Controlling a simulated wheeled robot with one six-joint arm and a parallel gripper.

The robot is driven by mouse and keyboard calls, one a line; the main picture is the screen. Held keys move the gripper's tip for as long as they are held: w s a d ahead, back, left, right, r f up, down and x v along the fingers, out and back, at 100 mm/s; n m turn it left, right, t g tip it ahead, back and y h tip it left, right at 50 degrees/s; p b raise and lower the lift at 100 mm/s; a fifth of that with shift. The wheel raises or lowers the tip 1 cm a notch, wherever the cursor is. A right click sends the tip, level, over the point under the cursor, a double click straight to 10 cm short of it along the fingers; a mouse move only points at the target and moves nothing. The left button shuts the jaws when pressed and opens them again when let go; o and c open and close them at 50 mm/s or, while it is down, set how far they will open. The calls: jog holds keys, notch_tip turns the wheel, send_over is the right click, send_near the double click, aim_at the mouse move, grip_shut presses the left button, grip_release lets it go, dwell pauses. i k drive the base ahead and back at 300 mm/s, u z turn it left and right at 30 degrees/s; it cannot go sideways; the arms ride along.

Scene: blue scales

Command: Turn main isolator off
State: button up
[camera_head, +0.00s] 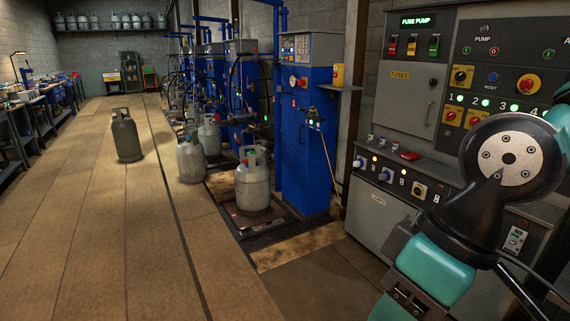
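The grey electrical control panel (412,115) stands at the right. A large red rotary switch on a yellow plate (528,84) is at its upper right. A black rotary switch on a yellow plate (461,77) is left of it. I cannot read which one is the main isolator. My teal and dark arm covers the panel's lower right. My gripper is not in view.
Blue filling cabinets (308,130) stand left of the panel, with a grey gas cylinder (252,185) on a scale. Other cylinders stand nearby. The wooden floor (110,220) is open at the left, beside workbenches (20,115).

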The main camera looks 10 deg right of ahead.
aim_at(460, 76)
jog(key=u, duration=0.15)
jog(key=i, duration=1.95)
jog(key=z, duration=0.6)
jog(key=i, duration=1.75)
jog(key=z, duration=0.75)
